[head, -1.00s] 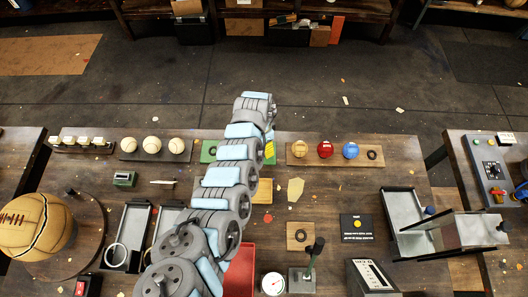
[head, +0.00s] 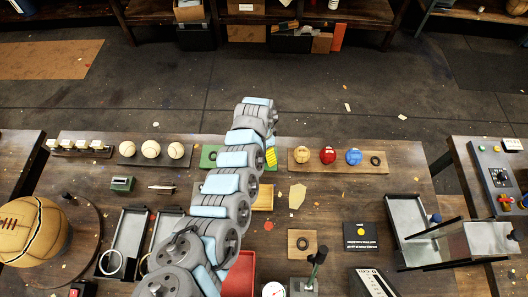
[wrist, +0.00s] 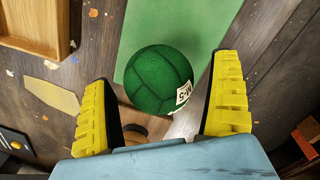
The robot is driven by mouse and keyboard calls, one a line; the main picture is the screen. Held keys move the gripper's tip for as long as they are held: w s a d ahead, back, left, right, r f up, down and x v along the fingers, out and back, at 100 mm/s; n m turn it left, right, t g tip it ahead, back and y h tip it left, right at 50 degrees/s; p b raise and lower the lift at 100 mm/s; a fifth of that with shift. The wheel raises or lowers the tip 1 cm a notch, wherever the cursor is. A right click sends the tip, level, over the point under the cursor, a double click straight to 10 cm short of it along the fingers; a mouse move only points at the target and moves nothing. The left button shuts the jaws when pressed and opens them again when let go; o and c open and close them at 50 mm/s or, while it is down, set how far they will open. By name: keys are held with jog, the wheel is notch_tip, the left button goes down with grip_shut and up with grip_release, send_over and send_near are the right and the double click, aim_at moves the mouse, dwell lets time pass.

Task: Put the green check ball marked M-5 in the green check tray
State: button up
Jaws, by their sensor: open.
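A green panelled ball (wrist: 158,80) with a pale label is in the wrist view; the label is partly turned away and its marking is only partly legible. The ball shows against a flat green surface (wrist: 175,25). That surface also shows in the head view (head: 208,157), partly covered by my arm. My gripper (wrist: 164,72) is open, with one yellow finger on each side of the ball and a visible gap on both sides. In the head view only a yellow finger shows past the arm, and the ball is hidden. I cannot tell whether the green surface is the tray.
A wooden tray (wrist: 30,25) lies left of the green surface in the wrist view. In the head view, a wooden rack (head: 340,167) with tan, red and blue balls stands right of my gripper. A red tray (head: 241,275) is partly behind my arm.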

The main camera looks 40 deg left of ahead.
jog(key=shift+w+a+r, duration=0.1)
jog(key=shift+a+r, duration=0.05)
jog(key=shift+r, duration=1.8)
jog(key=shift+a+r, duration=0.2)
jog(key=shift+r, duration=1.8)
jog(key=shift+w+a+r, duration=0.1)
jog(key=shift+a+r, duration=0.05)
jog(key=shift+r, duration=1.8)
